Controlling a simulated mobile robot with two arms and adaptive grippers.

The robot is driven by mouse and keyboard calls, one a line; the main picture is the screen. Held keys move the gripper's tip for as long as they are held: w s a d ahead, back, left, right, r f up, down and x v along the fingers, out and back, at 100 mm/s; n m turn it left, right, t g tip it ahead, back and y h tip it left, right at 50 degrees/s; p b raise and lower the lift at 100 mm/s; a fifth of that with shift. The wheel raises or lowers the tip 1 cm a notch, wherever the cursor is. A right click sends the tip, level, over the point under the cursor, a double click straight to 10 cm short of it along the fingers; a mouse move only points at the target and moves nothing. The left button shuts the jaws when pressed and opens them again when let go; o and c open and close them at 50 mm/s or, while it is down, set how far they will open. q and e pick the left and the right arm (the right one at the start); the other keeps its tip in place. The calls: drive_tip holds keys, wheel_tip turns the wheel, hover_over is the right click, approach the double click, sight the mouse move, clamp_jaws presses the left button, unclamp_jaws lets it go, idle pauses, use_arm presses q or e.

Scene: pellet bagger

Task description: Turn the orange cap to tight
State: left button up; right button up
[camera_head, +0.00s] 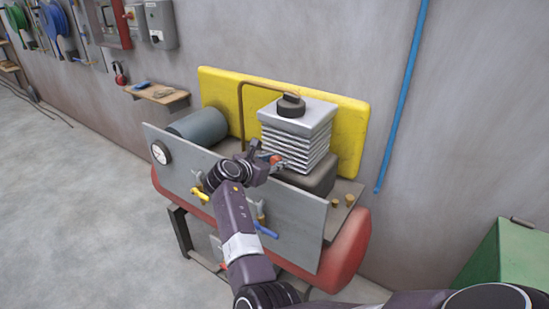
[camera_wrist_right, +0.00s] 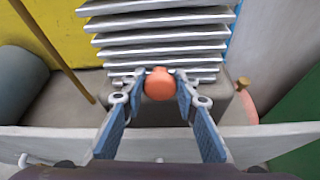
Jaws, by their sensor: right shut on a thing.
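The orange cap (camera_wrist_right: 160,84) sits in front of the grey finned block, low on its near side. It also shows in the head view (camera_head: 276,159), small and partly covered by my gripper. My right gripper (camera_wrist_right: 158,88) has its two blue-padded fingers on either side of the cap and is shut on it. In the head view my right gripper (camera_head: 270,158) reaches over the grey front panel to the block. The cap's underside and any tightness mark are hidden. My left gripper is in neither view.
The grey front panel (camera_head: 296,224) stands below my right wrist, with a gauge (camera_head: 161,153), a yellow-handled valve (camera_head: 200,195) and a blue handle (camera_head: 266,230). A copper pipe (camera_head: 241,112) rises left of the finned block (camera_head: 296,135). A grey cylinder (camera_head: 197,126) lies further left.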

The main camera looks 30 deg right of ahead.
drive_tip(key=shift+s+d+r+m+t+p, duration=0.1)
drive_tip(key=shift+d+r+m+t+p, duration=0.15)
drive_tip(key=shift+m+p, duration=0.35)
drive_tip(key=shift+a+t+p, duration=0.15)
drive_tip(key=shift+t+p, duration=0.2)
drive_tip(key=shift+f+m+t, duration=0.2)
drive_tip(key=shift+m+t, duration=0.2)
drive_tip(key=shift+m, duration=0.4)
drive_tip(key=shift+f+m+t+y, duration=0.1)
drive_tip(key=shift+m+t+y, duration=0.2)
drive_tip(key=shift+m+t, duration=0.35)
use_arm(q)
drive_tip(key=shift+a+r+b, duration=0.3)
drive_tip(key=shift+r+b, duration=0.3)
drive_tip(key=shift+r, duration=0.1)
use_arm(e)
drive_tip(key=shift+m+t, duration=0.25)
drive_tip(key=shift+m, duration=0.6)
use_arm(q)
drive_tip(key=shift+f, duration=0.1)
